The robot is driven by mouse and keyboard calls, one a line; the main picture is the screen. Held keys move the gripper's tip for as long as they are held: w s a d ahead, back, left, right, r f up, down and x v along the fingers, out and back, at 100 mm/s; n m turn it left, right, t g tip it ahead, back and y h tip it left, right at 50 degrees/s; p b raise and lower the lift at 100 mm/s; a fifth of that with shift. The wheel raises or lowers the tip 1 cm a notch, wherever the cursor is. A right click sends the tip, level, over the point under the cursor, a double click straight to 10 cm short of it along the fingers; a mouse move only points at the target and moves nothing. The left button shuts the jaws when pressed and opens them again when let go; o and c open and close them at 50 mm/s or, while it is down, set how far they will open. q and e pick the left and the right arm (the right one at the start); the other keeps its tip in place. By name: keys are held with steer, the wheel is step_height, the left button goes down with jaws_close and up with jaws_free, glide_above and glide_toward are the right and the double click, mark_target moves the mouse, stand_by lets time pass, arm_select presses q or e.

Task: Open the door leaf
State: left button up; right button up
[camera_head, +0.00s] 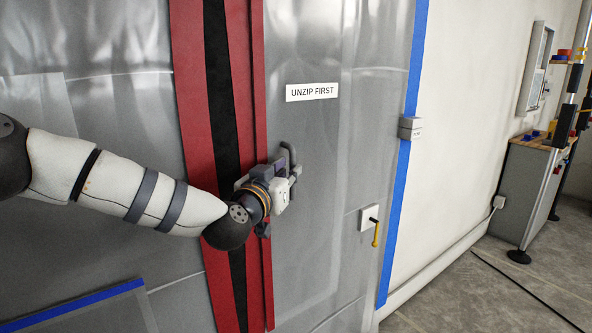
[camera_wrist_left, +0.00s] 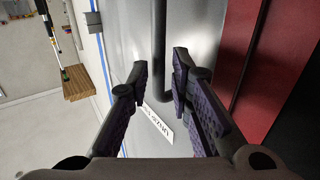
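The door leaf (camera_head: 320,140) is a grey translucent panel with a sign (camera_head: 312,92) reading "UNZIP FIRST". Beside it runs a red strip with a black band (camera_head: 218,90); I cannot tell whether this band is an open gap. A dark bent handle (camera_head: 290,150) is on the leaf near the red edge. My left gripper (camera_head: 289,178) is at this handle and partly hides it. In the left wrist view, its two fingers (camera_wrist_left: 160,72) are apart, with the handle (camera_wrist_left: 158,40) showing between them; contact is not clear. My right gripper is not in view.
A small plate with a yellow-ended lever (camera_head: 375,230) sits low on the panel. Blue tape (camera_head: 405,180) and a grey box (camera_head: 410,128) mark the right side. A workbench (camera_head: 535,190) stands at the far right. A cable (camera_head: 520,287) lies on open floor.

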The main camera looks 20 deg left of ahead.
mark_target(292, 167)
arm_select(q)
steer(key=shift+w+d+f, duration=0.1)
steer(key=shift+w+d, duration=0.05)
steer(key=shift+w, duration=1.4)
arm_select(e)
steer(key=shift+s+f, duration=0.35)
arm_select(q)
steer(key=shift+r, duration=0.2)
steer(key=shift+c, duration=0.6)
jaws_close()
steer(key=shift+d, duration=0.1)
